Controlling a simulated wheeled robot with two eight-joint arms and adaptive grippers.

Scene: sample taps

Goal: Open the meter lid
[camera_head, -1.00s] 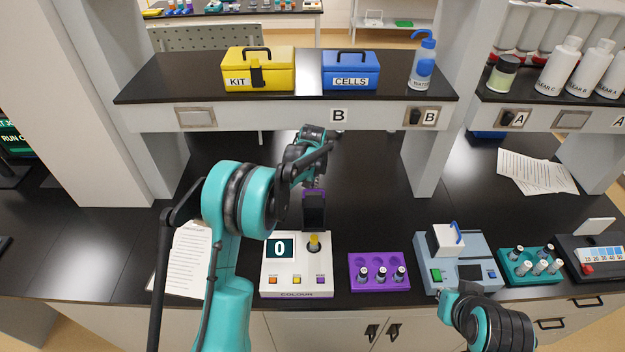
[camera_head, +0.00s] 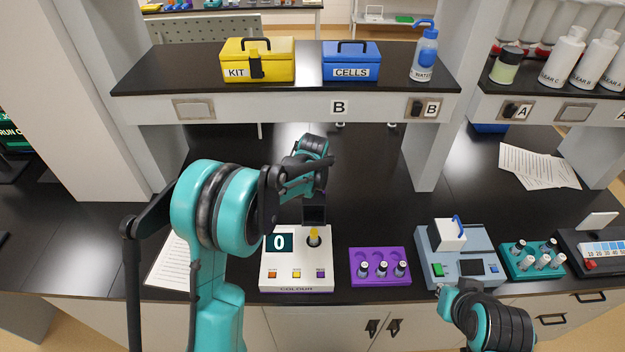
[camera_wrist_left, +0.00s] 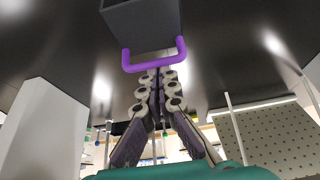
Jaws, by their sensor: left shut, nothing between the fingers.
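The white colour meter (camera_head: 297,282) stands at the bench's front edge, its display reading 0. Its dark, hollow lid (camera_head: 314,213) is raised at the back and leans backward. A yellow-topped piece (camera_head: 313,236) shows uncovered in front of it. In the left wrist view the lid (camera_wrist_left: 140,22) is at the top, with its purple handle (camera_wrist_left: 154,57) just beyond my left fingertips. My left gripper (camera_wrist_left: 160,76) is shut and empty beside the handle; contact is unclear. In the head view my arm hides much of it. My right gripper (camera_head: 447,291) is low at the front right, its jaws unclear.
A purple rack (camera_head: 380,280) with vials stands right of the meter. A grey-blue device (camera_head: 430,270) and a teal rack (camera_head: 533,272) are farther right. A paper sheet (camera_head: 168,265) lies left. A shelf (camera_head: 200,80) with boxes spans above the back of the bench.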

